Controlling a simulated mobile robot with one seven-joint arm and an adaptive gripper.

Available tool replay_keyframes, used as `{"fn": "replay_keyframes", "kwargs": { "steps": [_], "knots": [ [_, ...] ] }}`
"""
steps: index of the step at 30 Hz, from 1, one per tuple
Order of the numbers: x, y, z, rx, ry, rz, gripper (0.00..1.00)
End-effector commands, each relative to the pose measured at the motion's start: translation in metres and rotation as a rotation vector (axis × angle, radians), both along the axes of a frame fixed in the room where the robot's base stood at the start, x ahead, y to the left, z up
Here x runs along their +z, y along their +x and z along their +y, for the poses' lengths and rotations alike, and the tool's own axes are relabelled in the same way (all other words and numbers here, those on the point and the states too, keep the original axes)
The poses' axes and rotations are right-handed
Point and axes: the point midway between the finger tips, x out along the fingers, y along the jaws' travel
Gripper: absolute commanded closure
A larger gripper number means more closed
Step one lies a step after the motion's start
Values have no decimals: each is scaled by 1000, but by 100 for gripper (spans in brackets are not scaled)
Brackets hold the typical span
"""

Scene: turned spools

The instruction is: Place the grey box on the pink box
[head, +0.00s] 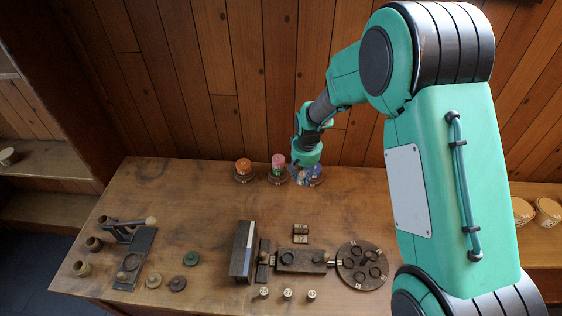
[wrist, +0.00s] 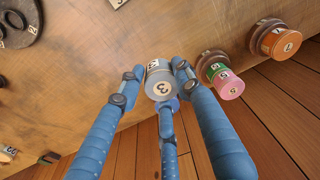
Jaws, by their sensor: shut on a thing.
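The grey box (wrist: 158,88) is a short round cylinder with a pale top marked 3. In the wrist view it sits between the blue three-fingered tips of my gripper (wrist: 160,82), which is shut on it. The head view shows my gripper (head: 306,171) at the back of the table, just right of the pink box (head: 278,159). The pink box, also round, shows in the wrist view (wrist: 230,87) right of my gripper, over a green piece (wrist: 218,72) on a dark round base. Nothing is on its top. I cannot tell whether the grey box is lifted clear.
An orange cylinder (head: 243,165) stands on a dark base left of the pink one. A wood wall (head: 250,80) rises close behind. A dark turntable (head: 363,266), a grey-topped block (head: 243,251) and small pegs occupy the front. The table between is clear.

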Motion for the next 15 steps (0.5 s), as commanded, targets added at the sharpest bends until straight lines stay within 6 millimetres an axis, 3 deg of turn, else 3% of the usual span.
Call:
{"fn": "replay_keyframes", "kwargs": {
  "steps": [1,6,15],
  "knots": [
    [4,0,14,3,2,-1,84],
    [15,-2,42,0,3,6,84],
    [19,-2,52,-4,4,7,84]
  ]
}}
